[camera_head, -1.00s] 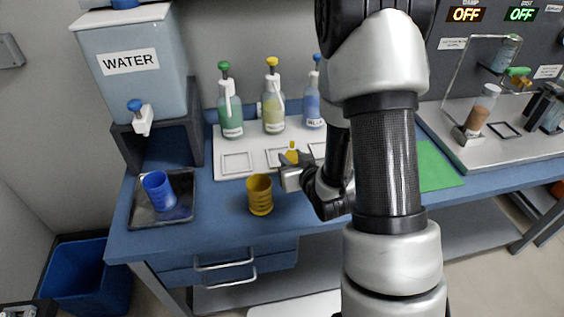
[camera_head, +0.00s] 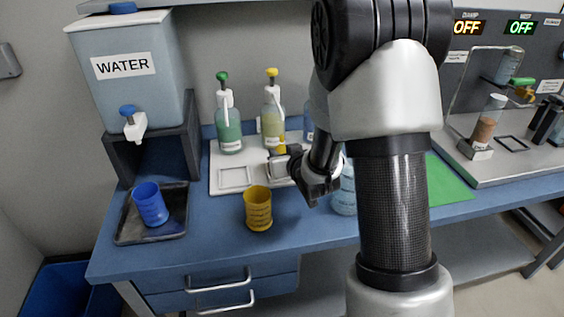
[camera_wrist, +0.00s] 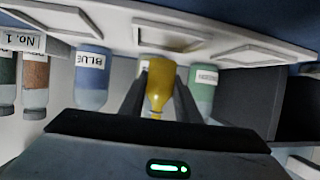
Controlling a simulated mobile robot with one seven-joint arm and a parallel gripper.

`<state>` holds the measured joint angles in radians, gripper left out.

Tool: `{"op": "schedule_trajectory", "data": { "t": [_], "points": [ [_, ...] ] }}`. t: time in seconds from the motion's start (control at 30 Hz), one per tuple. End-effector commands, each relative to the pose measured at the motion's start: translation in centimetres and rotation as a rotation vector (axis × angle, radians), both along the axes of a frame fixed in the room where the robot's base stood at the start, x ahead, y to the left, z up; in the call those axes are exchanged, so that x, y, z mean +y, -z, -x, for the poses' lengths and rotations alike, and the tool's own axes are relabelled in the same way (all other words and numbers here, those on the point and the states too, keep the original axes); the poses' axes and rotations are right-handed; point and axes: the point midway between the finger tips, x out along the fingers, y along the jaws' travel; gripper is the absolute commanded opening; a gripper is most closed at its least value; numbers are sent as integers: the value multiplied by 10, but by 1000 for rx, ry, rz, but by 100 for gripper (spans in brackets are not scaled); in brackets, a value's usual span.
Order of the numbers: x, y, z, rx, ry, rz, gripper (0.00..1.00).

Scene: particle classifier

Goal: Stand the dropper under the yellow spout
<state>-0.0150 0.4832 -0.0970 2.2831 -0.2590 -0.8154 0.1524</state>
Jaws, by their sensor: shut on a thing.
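My gripper (camera_head: 277,163) is shut on the yellow dropper (camera_head: 281,145), in front of the bottle with the yellow spout (camera_head: 272,72). The dropper's yellow top shows in the head view; its lower part is hidden by my gripper. In the wrist view, which looks upside down, the amber dropper (camera_wrist: 157,98) is between my two dark fingers (camera_wrist: 158,92), close to a square frame on the white tray (camera_wrist: 215,30). I cannot tell whether its base touches the tray. It mostly hides the yellow bottle there.
The green-spout bottle (camera_head: 228,125) stands left of the yellow one, the blue bottle (camera_head: 308,122) right, partly behind my arm. A yellow cup (camera_head: 258,210) stands in front of the tray. A pale blue container (camera_head: 344,193) is partly hidden by my arm. A blue cup (camera_head: 150,205) sits left.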

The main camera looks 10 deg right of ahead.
Motion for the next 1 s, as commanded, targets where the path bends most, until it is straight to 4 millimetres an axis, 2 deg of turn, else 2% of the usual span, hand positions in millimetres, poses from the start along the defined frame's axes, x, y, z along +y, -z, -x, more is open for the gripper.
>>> {"op": "schedule_trajectory", "data": {
  "t": [0.03, 0.17, 0.57, 0.6, 0.67, 1.0],
  "points": [
    [0, 11, 1, 3, 0, 0, 8],
    [0, 28, 1, 2, 0, 1, 8],
    [0, 32, 1, 0, 1, 1, 8],
    [0, 30, 1, 0, 0, 1, 36],
    [0, 30, 1, 0, 1, 1, 46],
    [0, 28, 1, 0, 0, 1, 48]
  ]
}}
